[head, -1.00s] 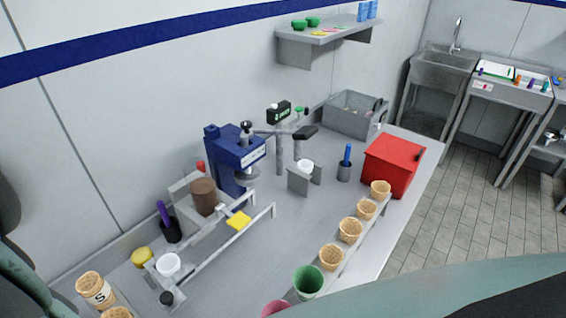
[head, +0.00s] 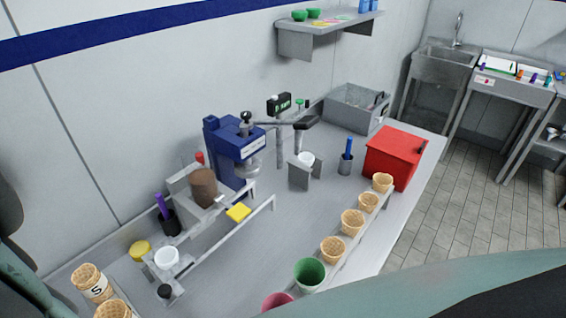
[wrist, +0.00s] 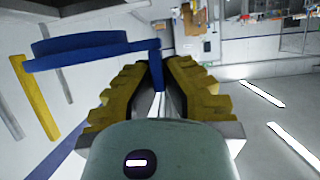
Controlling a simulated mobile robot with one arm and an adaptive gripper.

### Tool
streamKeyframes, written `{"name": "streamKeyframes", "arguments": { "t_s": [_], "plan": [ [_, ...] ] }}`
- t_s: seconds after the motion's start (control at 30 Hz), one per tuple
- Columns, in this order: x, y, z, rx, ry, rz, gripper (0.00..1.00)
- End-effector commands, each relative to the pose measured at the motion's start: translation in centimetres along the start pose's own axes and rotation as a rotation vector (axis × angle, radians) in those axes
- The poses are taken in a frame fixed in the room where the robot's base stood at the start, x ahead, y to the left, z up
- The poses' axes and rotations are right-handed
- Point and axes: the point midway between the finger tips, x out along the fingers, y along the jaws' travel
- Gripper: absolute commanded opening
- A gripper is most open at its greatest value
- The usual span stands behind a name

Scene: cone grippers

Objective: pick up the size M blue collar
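In the wrist view a blue piece, apparently the blue collar (wrist: 85,47), shows at upper left. It has a broad band and a narrow blue tab that reaches down between my fingertips. My gripper (wrist: 159,75) has yellow stepped fingers, close together with the tab in the narrow gap, and looks shut on it. No size mark can be read on it. My gripper and this blue piece are not in the head view, where only a blurred pale green part of my arm crosses the bottom.
A yellow bar (wrist: 35,98) stands close left of the blue piece. Mid-counter is partly clear.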

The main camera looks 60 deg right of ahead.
Motion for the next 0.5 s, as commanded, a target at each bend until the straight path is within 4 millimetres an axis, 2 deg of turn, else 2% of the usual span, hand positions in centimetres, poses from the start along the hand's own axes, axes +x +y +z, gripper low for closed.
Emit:
{"name": "streamKeyframes", "arguments": {
  "t_s": [0.03, 0.23, 0.33, 0.5],
  "plan": [
    [0.2, -1.2, 0.4, 0.0, -0.003, -0.008, 0.0],
    [0.2, -4.8, 0.1, 0.002, -0.005, -0.012, 0.0],
    [-0.1, -6.3, -1.1, 0.008, -0.011, -0.012, 0.0],
    [-0.1, -9.4, -1.3, 0.008, -0.015, -0.02, 0.0]
  ]
}}
